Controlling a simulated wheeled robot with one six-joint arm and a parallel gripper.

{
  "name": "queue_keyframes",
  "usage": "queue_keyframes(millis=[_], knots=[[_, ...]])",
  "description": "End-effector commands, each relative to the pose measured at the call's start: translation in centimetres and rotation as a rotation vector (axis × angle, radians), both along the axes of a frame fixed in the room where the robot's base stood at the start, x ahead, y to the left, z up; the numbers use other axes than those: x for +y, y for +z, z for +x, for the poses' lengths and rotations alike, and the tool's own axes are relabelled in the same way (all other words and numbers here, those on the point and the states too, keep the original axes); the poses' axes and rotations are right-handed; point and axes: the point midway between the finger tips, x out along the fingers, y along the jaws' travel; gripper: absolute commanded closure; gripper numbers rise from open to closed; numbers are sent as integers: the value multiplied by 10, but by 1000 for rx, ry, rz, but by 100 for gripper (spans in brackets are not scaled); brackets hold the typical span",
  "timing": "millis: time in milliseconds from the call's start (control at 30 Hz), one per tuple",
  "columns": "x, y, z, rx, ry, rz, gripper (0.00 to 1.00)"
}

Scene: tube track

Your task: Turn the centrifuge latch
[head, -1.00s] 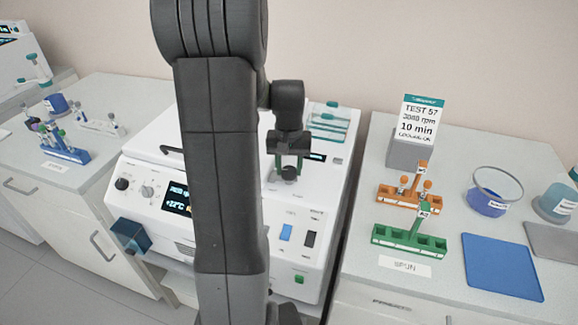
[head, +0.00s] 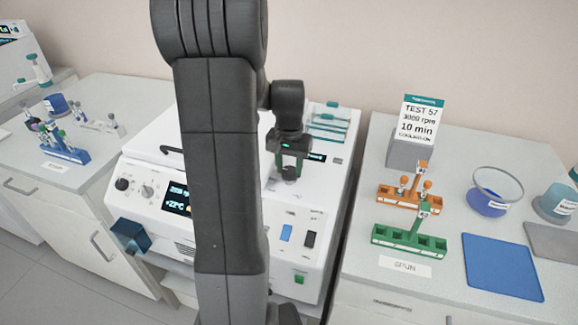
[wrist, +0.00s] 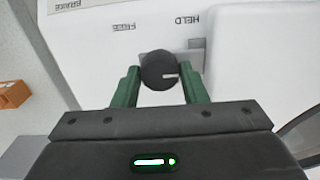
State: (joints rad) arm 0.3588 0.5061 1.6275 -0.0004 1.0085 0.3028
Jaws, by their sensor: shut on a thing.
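The centrifuge (head: 300,255) is the white machine in the middle of the head view, partly hidden behind my arm. Its latch is a dark round knob (wrist: 158,70) with a white mark pointing right in the wrist view. The knob sits just below the printed words FREE and HELD, nearer HELD. My gripper (wrist: 160,82) points at the machine's top, its green fingers on either side of the knob, shut on it. In the head view my gripper (head: 290,168) is over the right part of the centrifuge, with the dark knob between the fingertips.
A sign (head: 418,120) stands on the right bench behind an orange rack (head: 405,197) and a green rack (head: 408,240). The left bench holds a blue rack (head: 66,152).

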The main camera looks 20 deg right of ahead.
Motion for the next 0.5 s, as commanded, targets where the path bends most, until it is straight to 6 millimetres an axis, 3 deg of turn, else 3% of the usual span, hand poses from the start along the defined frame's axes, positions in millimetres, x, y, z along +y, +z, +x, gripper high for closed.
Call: queue_keyframes(millis=[33,67,133,500], knots=[[0,0,0,-1,-2,0,84],[0,0,0,-1,-2,0,55],[0,0,0,-1,-1,0,41],[0,4,0,-2,0,0,39]])
